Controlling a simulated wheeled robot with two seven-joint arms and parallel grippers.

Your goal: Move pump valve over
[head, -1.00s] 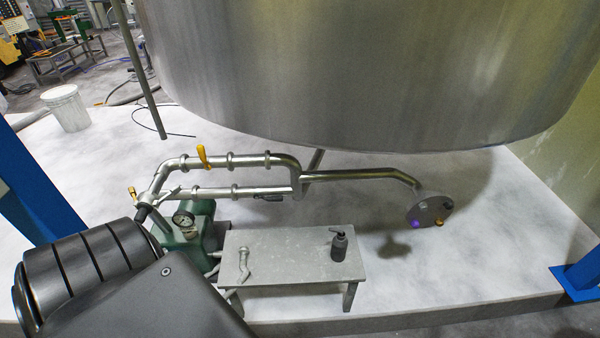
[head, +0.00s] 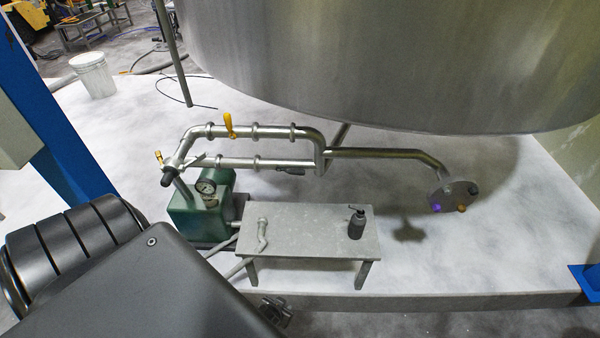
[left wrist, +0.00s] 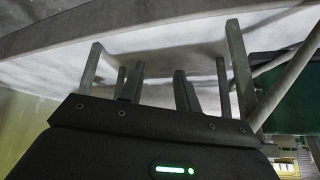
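A green pump (head: 205,212) with a round gauge (head: 206,187) stands left of a small metal table. Steel pipes run right from above it. A yellow valve handle (head: 229,125) stands upright on the upper pipe. A smaller yellow fitting (head: 158,157) and a lever with a black end (head: 167,179) sit at the pipes' left end. Which one is the pump valve is not clear. My left gripper (head: 276,311) shows partly at the bottom, near the platform's front edge, well away from the valves. In the left wrist view its fingers (left wrist: 158,85) are apart with nothing between them. My right gripper is out of view.
The metal table (head: 310,238) bears a dark pump bottle (head: 357,222) and a bent pipe piece (head: 262,236). A large steel tank (head: 390,60) hangs over the white platform (head: 500,240). A blue post (head: 65,140) stands at left, a white bucket (head: 93,75) behind.

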